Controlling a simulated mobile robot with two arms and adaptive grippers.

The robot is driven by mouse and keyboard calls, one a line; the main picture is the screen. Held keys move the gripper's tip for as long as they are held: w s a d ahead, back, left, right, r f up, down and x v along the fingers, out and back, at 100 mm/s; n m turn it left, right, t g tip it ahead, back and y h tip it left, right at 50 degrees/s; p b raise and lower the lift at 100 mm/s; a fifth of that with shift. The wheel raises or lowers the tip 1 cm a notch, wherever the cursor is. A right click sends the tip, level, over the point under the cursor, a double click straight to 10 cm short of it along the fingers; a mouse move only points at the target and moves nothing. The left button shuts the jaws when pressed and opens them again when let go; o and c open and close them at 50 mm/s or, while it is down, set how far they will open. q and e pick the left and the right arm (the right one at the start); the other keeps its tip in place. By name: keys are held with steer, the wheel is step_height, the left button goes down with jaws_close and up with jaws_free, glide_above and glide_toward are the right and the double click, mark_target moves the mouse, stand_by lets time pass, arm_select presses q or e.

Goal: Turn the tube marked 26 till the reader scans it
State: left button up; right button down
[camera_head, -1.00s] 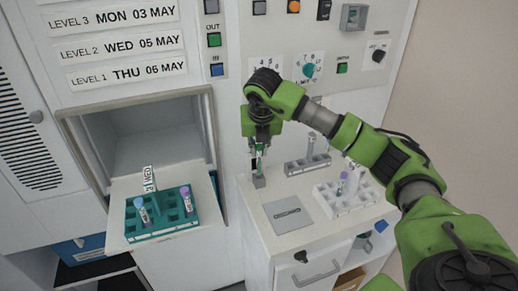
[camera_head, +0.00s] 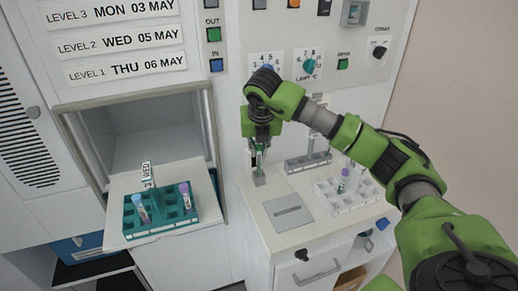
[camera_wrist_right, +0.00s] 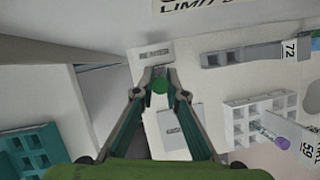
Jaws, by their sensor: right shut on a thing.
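My right gripper (camera_head: 258,150) points down over the small grey reader block (camera_head: 259,180) at the left back of the cabinet top. It is shut on a tube with a green cap (camera_wrist_right: 160,86), seen between the fingertips (camera_wrist_right: 160,78) in the wrist view. The held tube's body is mostly hidden, and no number 26 can be read on it. The READER label (camera_wrist_right: 154,52) shows just beyond the fingertips. I cannot see any scan signal. My left gripper is not in view.
A grey rack (camera_head: 308,162) with a tube stands right of the reader. A white rack (camera_head: 334,197) holds a purple-capped tube. A flat grey plate (camera_head: 288,212) lies in front. A teal rack (camera_head: 165,228) with two tubes sits on the shelf at left. A control panel is behind.

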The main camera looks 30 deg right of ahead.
steer(key=shift+f, duration=0.3)
steer(key=shift+f+b, duration=0.15)
steer(key=shift+b, duration=0.15)
steer(key=shift+r+p, duration=0.8)
steer(key=shift+r, duration=0.55)
steer(key=c, duration=2)
jaws_free()
steer(key=shift+o, duration=0.2)
